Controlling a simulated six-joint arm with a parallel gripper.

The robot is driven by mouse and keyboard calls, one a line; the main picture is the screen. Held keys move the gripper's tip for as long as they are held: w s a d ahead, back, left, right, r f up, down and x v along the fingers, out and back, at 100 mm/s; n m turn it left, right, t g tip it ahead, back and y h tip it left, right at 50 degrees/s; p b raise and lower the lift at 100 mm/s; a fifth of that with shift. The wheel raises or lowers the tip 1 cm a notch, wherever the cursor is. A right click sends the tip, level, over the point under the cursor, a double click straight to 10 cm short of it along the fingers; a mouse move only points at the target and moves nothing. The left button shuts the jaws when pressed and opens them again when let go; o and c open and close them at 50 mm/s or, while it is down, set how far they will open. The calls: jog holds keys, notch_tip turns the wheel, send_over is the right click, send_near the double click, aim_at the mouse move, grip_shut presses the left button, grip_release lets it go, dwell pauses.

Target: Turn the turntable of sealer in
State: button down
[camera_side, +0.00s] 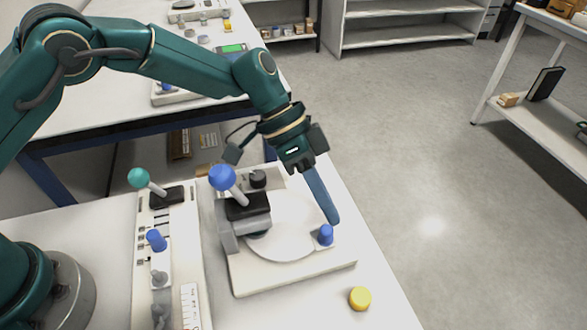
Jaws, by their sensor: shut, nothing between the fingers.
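The sealer (292,281) is a white base on the near table, with a round white turntable (285,241) and a grey head with a blue ball lever (222,178). A small blue peg (325,235) stands at the right edge of the turntable. My gripper (334,220) is shut, with its blue fingers pointing down just above and beside the blue peg. I cannot tell whether the fingertips touch the peg. The left part of the turntable is hidden behind the grey head.
A yellow round piece (360,298) lies on the table at the front right. Left of the sealer stands a white device (150,225) with a green ball lever and blue knob. A second table (75,120) with other devices is behind. The table's right edge is close to the sealer.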

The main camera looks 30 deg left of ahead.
dwell(0.4)
jog(key=v, duration=0.5)
jog(key=shift+w+a+r, duration=0.1)
jog(key=s+a+r+n+t, duration=0.15)
jog(key=a+r+t, duration=0.4)
jog(key=r, duration=0.75)
jog(key=s+a+r+n+t+y, duration=0.15)
jog(key=s+a+n+y, duration=0.25)
jog(key=s+a, duration=0.55)
jog(key=s+a+f+n+y, duration=0.3)
jog(key=s+a+f+n, duration=0.3)
jog(key=shift+a+f, duration=0.25)
jog(key=shift+a, duration=0.05)
